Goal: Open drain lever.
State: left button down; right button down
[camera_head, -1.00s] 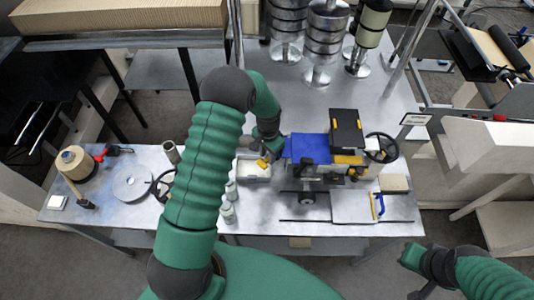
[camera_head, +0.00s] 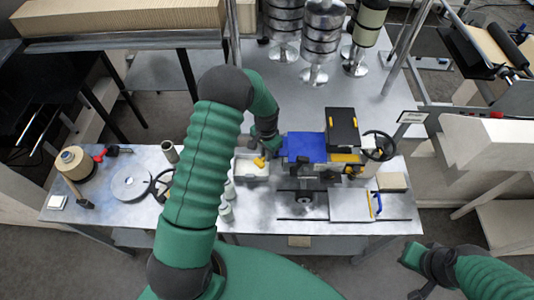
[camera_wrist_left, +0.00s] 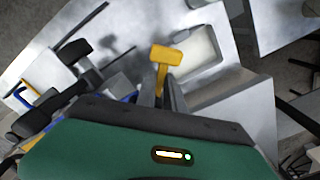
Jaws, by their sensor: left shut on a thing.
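A small yellow T-shaped lever (camera_head: 260,162) shows just below my left gripper (camera_head: 267,150) in the head view, over a pale metal tray (camera_head: 243,179). In the left wrist view the yellow lever (camera_wrist_left: 165,57) stands with its crossbar beyond the fingertips. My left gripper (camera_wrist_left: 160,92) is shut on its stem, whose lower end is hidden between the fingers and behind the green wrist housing. The blue-topped machine (camera_head: 303,148) stands directly right of the gripper.
A black box (camera_head: 341,128) and a handwheel (camera_head: 378,146) sit at the machine's right. A grey disc (camera_head: 131,184) and a tan spool (camera_head: 74,160) lie on the left of the bench. The bench's front right strip is partly clear.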

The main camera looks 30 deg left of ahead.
pick_arm(q)
jog(key=shift+s+a+f, duration=0.1)
dwell(0.5)
jog(key=m+b, duration=0.1)
jog(key=m, duration=0.1)
jog(key=a+m+b, duration=0.1)
jog(key=m, duration=0.2)
jog(key=shift+w+a+m+b, duration=0.3)
jog(key=shift+w+a+b, duration=0.05)
jog(key=shift+b, duration=0.05)
jog(key=c, duration=1.6)
grip_release()
jog(key=shift+o, duration=0.8)
jog(key=shift+w+a, duration=0.1)
jog(key=shift+a, duration=0.1)
